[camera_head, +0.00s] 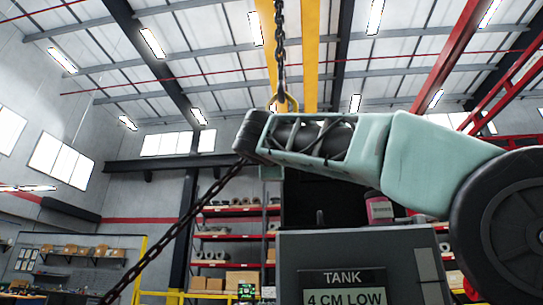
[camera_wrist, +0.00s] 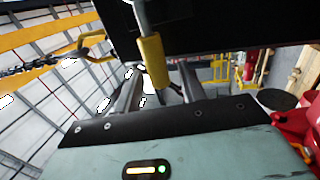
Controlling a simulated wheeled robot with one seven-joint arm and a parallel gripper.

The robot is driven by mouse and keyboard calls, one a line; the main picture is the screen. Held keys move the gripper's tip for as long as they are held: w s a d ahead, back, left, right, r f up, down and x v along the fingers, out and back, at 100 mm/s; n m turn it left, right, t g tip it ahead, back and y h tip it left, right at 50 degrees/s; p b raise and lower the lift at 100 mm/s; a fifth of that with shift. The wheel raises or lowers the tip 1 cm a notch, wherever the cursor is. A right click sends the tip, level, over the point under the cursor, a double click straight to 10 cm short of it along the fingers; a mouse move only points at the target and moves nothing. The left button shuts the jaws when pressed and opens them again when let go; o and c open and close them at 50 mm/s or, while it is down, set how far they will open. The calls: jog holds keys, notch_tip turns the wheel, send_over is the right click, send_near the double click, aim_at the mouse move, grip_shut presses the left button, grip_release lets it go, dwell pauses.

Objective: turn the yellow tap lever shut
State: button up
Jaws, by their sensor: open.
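In the wrist view the yellow tap lever (camera_wrist: 153,62) shows as a yellow sleeve on the end of a grey rod that comes down from the top edge. My gripper (camera_wrist: 159,72) is open, with one grey finger to the left of the lever and one to the right. The lever's lower end appears between the fingers; I cannot tell whether either finger touches it. The lever's pivot is out of frame. In the head view my pale green arm crosses the right half, and the lever and my fingers cannot be made out.
A dark box (camera_wrist: 235,35) fills the upper right of the wrist view, close to the lever. A chain (camera_head: 279,45) with a yellow hook hangs near my arm. A grey tank panel (camera_head: 330,250) reads "TANK 4 CM LOW". A red can (camera_head: 380,208) stands behind it.

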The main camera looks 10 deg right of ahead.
jog(key=b+v, duration=0.7)
jog(key=v, duration=0.9)
jog(key=shift+s+b, duration=0.2)
jog(key=shift+b, duration=0.1)
jog(key=w+a+f+n+g+y, duration=0.1)
jog(key=w+a+f+g+y, duration=0.15)
jog(key=f, duration=0.55)
jog(key=w+a+f+n+g+y, duration=0.1)
jog(key=w+a+f+n+y, duration=0.2)
jog(key=f, duration=0.4)
notch_tip(320, 180, down, 18)
jog(key=m+g+y+p, duration=0.1)
jog(key=g+y+p, duration=0.1)
jog(key=g, duration=0.3)
jog(key=s+d+f+m+g, duration=0.1)
jog(key=s+d+f+g, duration=0.2)
jog(key=f, duration=0.5)
jog(key=s+d+f+m+g, duration=0.1)
jog(key=s+f+g, duration=0.1)
jog(key=s+f, duration=0.5)
jog(key=s+d+f+m+g, duration=0.3)
jog(key=s+d+f, duration=0.1)
jog(key=s+f, duration=0.3)
jog(key=s+d+f+m+g+p, duration=0.1)
jog(key=s+d+f+m+g, duration=0.2)
jog(key=s+f, duration=0.5)
notch_tip(320, 180, down, 3)
jog(key=shift+s+d+f+m, duration=0.15)
jog(key=shift+s+d+m, duration=0.2)
jog(key=shift+d+m, duration=0.4)
